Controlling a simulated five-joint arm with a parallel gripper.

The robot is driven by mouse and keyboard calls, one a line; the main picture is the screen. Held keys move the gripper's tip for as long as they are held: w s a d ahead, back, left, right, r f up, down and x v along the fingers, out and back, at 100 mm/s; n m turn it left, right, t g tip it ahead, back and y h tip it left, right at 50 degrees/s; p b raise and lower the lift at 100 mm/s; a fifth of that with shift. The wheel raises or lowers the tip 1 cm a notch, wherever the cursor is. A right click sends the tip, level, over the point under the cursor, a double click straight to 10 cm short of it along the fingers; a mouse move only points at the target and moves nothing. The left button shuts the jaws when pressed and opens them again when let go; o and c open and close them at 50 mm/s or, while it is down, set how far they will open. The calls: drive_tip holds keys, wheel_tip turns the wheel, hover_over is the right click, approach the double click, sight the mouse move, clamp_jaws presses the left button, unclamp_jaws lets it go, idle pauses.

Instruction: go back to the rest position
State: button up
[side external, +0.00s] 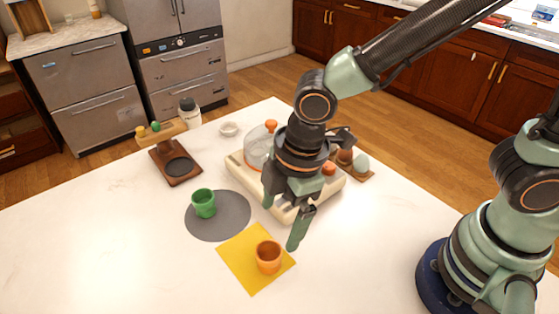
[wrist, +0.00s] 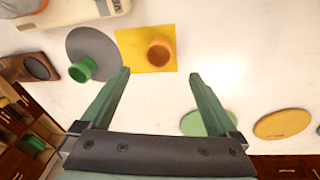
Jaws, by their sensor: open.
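My gripper (side external: 281,224) is open and empty, held above the white counter with its fingers pointing down. In the wrist view its two green fingers (wrist: 159,74) are spread with only bare counter between the tips. The orange cup (side external: 268,258) stands upright on the yellow square mat (side external: 240,256), in front of and apart from my fingers. The green cup (side external: 204,204) stands on the round grey mat (side external: 232,226) to the left. Both cups also show in the wrist view, the orange one (wrist: 160,52) beyond the fingertips.
A brown wooden stand (side external: 176,165) is at the left. The front left counter is clear.

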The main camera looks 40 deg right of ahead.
drive_tip(key=shift+r, duration=0.1)
drive_tip(key=d+r+m+t, duration=0.1)
drive_tip(key=d+r+m, duration=0.3)
drive_tip(key=d, duration=0.3)
drive_tip(key=w+d+r+m+t+h, duration=0.1)
drive_tip(key=d+r+m, duration=0.3)
drive_tip(key=d+m, duration=0.2)
drive_tip(key=w+d+r+m+t, duration=0.1)
drive_tip(key=d+r+m, duration=0.3)
drive_tip(key=d, duration=0.6)
drive_tip(key=shift+w+m+t, duration=0.25)
drive_tip(key=shift+m+t, duration=0.25)
drive_tip(key=shift+m, duration=0.3)
